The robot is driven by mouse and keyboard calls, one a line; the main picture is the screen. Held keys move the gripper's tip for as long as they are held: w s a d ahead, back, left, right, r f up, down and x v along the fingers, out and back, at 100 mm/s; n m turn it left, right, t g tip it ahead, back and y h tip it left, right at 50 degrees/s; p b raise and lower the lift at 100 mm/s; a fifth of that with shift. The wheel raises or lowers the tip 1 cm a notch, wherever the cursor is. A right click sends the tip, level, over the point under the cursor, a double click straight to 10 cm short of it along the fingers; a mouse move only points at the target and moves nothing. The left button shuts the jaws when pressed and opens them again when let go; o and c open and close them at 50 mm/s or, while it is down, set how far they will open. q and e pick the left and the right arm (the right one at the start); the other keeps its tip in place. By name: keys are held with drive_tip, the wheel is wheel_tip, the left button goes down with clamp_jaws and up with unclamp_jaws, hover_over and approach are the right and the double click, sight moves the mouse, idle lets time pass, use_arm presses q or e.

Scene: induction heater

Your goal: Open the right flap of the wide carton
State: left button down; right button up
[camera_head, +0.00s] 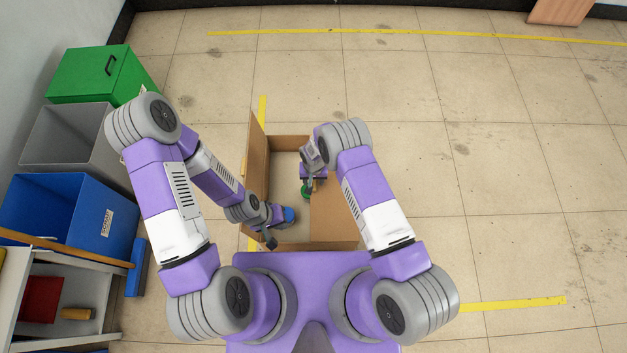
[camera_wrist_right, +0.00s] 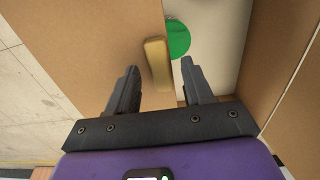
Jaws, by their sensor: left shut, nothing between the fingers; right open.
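The wide carton (camera_head: 291,246) is a brown box on the floor in front of me. Its left flap (camera_head: 257,160) stands up. Its right flap (camera_head: 335,215) lies over the right part of the opening, partly behind my right arm. In the right wrist view the flap (camera_wrist_right: 85,45) has a tan tab (camera_wrist_right: 157,65) at its edge. My right gripper (camera_wrist_right: 162,88) is open, with the tab between and beyond its fingertips; I cannot tell whether they touch. My left gripper (camera_head: 271,241) is shut and empty at the carton's near left part.
A green round thing (camera_wrist_right: 178,40) and a blue thing (camera_head: 289,215) show within the carton's opening. Green (camera_head: 90,75), grey (camera_head: 65,135) and blue bins (camera_head: 60,212) and a shelf (camera_head: 58,262) stand at the left. The floor right of the carton is clear.

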drive_tip(key=shift+f, duration=0.5)
drive_tip(key=shift+c, duration=0.3)
clamp_jaws()
